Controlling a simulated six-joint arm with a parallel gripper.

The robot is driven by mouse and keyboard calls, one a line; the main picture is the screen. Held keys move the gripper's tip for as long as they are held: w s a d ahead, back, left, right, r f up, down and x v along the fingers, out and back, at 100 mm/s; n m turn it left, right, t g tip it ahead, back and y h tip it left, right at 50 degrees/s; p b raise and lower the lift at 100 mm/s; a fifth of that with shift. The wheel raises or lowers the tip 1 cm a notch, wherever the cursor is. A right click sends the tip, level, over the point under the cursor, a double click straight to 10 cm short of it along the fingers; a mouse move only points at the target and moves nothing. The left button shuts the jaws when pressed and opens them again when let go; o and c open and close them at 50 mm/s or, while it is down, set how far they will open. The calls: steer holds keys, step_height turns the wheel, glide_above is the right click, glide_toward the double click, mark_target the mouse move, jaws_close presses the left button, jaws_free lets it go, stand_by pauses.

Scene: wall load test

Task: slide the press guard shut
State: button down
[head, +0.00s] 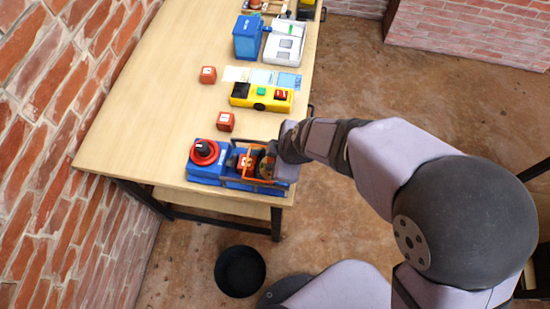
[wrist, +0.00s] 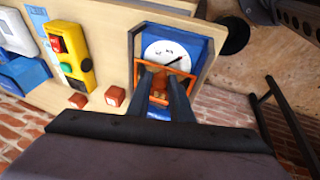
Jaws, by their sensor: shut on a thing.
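The blue press (head: 205,169) stands at the near end of the table, with a red ring and black knob on its left part. The orange press guard (head: 243,163) is on its right part, within a dark rail frame. My gripper (head: 265,167) is at the guard's right side, shut on it; the arm partly hides the grip. In the wrist view my two dark fingers (wrist: 164,82) reach to the orange guard (wrist: 188,76), in front of a white dial (wrist: 168,52) on the blue press (wrist: 202,50). The fingers hide part of the guard.
Two red-orange blocks (head: 226,122) (head: 208,75) lie on the table (head: 160,110). A yellow control box (head: 245,100), papers (head: 262,77), a blue box (head: 247,38) and a white device (head: 283,45) stand farther along. A black bin (head: 240,270) is on the floor.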

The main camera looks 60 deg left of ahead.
mark_target(252, 160)
steer(key=shift+s+a+r+p, duration=0.15)
steer(key=shift+s+a+p, duration=0.9)
steer(key=shift+s+a, duration=0.6)
steer(key=shift+a, duration=0.2)
steer(key=c, duration=1.7)
jaws_free()
steer(key=shift+c, duration=0.2)
steer(key=shift+o, duration=0.5)
steer(key=shift+d, duration=0.1)
step_height(252, 160, up, 7)
steer(key=p, duration=0.4)
steer(key=shift+p, duration=0.3)
